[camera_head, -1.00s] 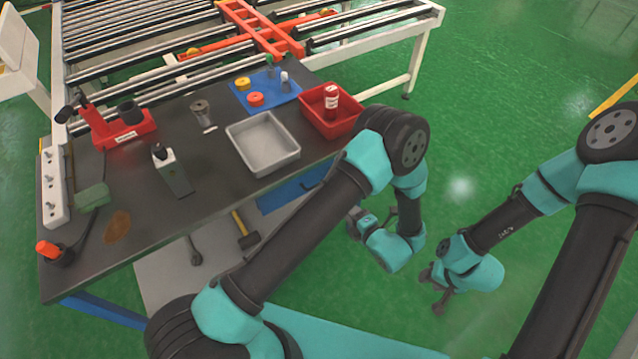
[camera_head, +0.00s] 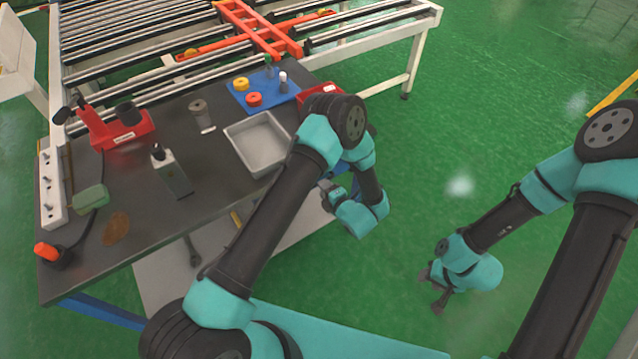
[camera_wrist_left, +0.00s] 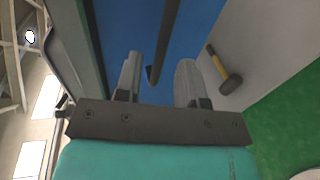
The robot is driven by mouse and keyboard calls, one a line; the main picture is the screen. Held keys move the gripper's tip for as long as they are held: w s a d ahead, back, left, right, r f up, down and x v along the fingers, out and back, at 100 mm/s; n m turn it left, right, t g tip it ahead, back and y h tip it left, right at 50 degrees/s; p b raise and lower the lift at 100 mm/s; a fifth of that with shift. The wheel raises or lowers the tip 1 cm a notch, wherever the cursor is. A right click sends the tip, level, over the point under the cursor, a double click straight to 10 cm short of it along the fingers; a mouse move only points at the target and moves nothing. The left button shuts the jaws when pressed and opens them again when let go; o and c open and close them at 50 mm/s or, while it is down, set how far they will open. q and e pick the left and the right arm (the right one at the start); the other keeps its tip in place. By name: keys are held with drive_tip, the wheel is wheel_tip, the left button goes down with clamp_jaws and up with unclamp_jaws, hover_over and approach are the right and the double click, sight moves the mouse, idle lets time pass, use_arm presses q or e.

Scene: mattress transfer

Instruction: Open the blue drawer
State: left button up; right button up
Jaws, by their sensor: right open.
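The blue drawer (camera_wrist_left: 200,25) fills the upper middle of the left wrist view. Its dark bar handle (camera_wrist_left: 168,35) runs down from the top edge and ends in a hook. My left gripper (camera_wrist_left: 158,75) is open, and the handle's lower end shows between its two fingers; I cannot tell how deep it sits there, and it does not look gripped. In the head view my left gripper (camera_head: 328,190) is beside the table's front side, and my arm hides most of the drawer. My right gripper (camera_head: 435,290) is open and empty over the green floor.
The dark tabletop (camera_head: 90,265) holds a grey tray (camera_head: 275,160), a red bin (camera_head: 308,100) partly hidden by my arm, a bottle (camera_head: 168,168) and a red tool (camera_head: 125,135). A hammer (camera_wrist_left: 231,84) lies on the lower shelf. The floor right of the table is clear.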

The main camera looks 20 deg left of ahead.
use_arm(q)
drive_tip(key=shift+x, duration=1.9)
drive_tip(key=shift+c, duration=0.4)
clamp_jaws()
